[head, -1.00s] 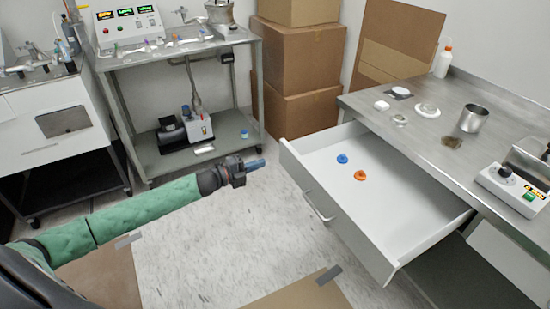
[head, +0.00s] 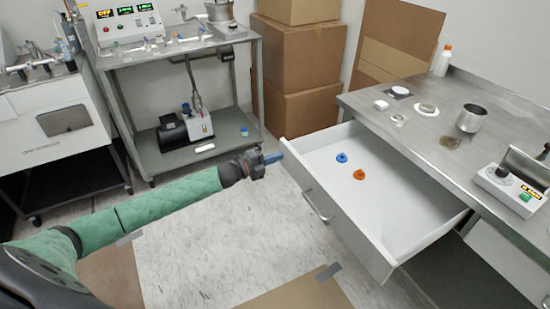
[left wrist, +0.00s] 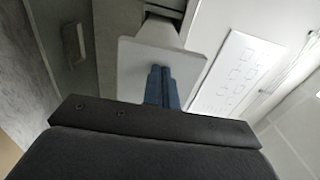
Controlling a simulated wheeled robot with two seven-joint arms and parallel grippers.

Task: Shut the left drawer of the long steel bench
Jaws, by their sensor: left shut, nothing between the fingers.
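The long steel bench (head: 425,125) stands at the right in the head view. Its left drawer (head: 395,210) is pulled far out, with a white inside and a bar handle (head: 318,207) on its front. A blue piece (head: 342,157) and an orange piece (head: 360,175) lie in it. My left gripper (head: 274,157) is shut and empty, its blue fingertips close to the far left corner of the drawer front. I cannot tell whether they touch it. In the left wrist view the blue fingers (left wrist: 160,88) are together in front of a pale panel. My right gripper is not in view.
Cardboard boxes (head: 298,60) stand behind the drawer. A steel cart (head: 190,150) with equipment is at the back left. On the bench are a steel cup (head: 471,118), a white bottle (head: 443,62) and a small device (head: 508,190).

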